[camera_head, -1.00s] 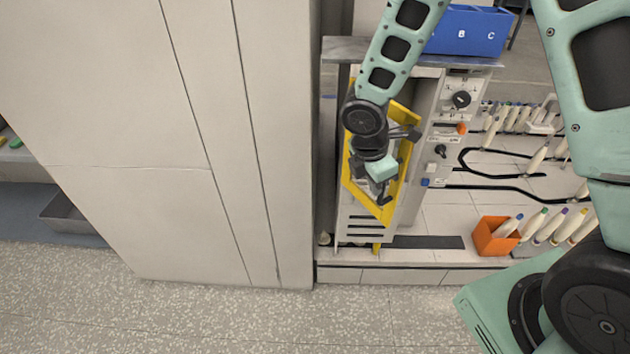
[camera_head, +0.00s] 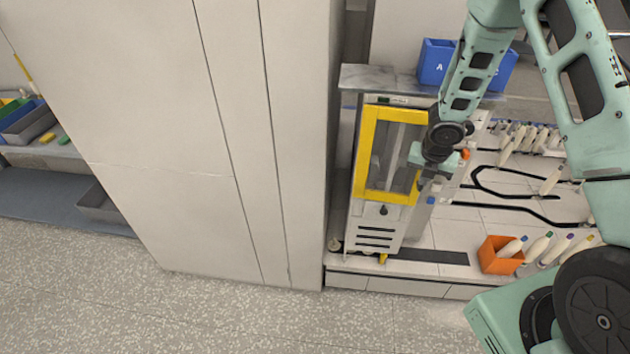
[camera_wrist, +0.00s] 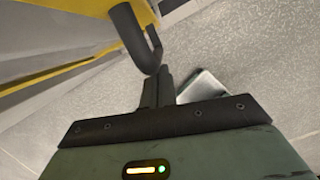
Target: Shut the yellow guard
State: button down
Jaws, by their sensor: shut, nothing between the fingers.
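The yellow guard (camera_head: 365,150), a framed window panel, lies across the front of the grey machine cabinet (camera_head: 361,218). It looks flush there; I cannot tell whether a small gap is left at its right edge. My gripper (camera_head: 424,182) is at the guard's right side, and my wrist covers part of that edge. In the wrist view, my gripper's fingers (camera_wrist: 157,87) are together and empty. Their tips are close to the guard's dark curved handle (camera_wrist: 137,38); I cannot tell whether they touch. The yellow frame (camera_wrist: 88,8) fills the upper left there.
A tall pale cabinet (camera_head: 170,150) stands close on the left. Blue bins (camera_head: 436,62) sit on the machine's top. An orange box (camera_head: 495,262) and several bobbins (camera_head: 538,248) stand on the lower right ledge. The speckled floor in front is clear.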

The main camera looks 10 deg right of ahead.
jog(key=shift+w+d+n+p, duration=0.6)
jog(key=shift+w+d+p, duration=0.1)
jog(key=shift+w+d, duration=0.05)
jog(key=shift+w, duration=0.1)
